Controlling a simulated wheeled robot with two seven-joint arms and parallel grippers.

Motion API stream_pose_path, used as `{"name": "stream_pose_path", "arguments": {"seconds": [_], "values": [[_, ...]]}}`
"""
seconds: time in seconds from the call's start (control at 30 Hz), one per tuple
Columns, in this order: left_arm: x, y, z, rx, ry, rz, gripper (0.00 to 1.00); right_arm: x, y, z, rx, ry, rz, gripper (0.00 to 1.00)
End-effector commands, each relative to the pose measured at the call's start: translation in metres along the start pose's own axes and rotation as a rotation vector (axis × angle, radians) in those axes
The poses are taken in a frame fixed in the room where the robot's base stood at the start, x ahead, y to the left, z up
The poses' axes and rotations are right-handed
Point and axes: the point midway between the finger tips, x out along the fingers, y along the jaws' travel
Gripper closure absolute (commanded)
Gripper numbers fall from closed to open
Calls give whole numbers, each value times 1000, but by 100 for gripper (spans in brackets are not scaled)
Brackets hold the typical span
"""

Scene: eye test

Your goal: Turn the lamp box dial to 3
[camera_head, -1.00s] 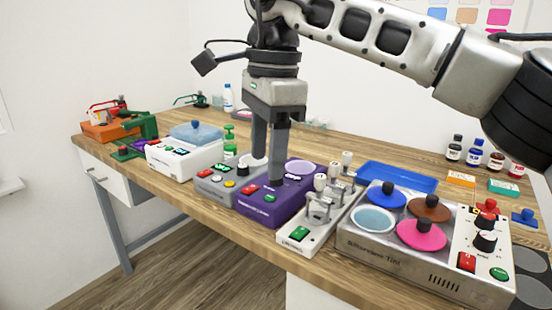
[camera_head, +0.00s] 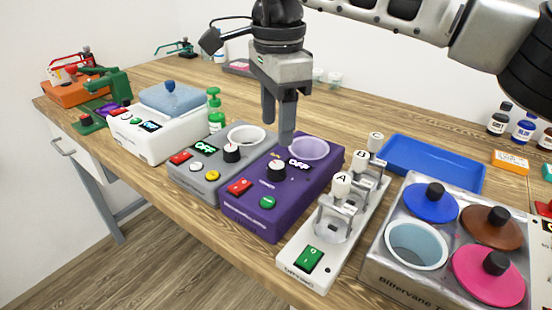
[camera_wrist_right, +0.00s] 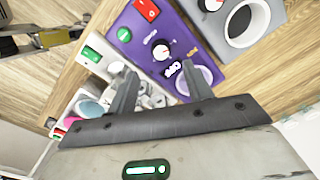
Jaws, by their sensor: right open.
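In the right wrist view the dial (camera_wrist_right: 160,52) lies just beyond the spread fingertips. My left gripper is not in view.
A grey box (camera_head: 190,184) with its own dial and OFF display stands close on the left. A white board (camera_head: 292,270) with clamps A, B, C stands close on the right, then a steel box (camera_head: 375,268) with coloured lids. A blue tray (camera_head: 440,165) lies behind.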

Motion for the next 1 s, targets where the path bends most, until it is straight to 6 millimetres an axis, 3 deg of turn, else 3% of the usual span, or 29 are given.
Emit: {"name": "stream_pose_path", "arguments": {"seconds": [0.2,0.4,0.83,1.0], "values": [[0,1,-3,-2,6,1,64,46,0,0,0,-1,2,49],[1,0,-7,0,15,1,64,72,0,0,0,-1,0,49],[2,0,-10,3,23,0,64,82,0,0,1,-1,-1,49],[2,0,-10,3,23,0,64,81,0,0,1,-1,-1,94]]}}
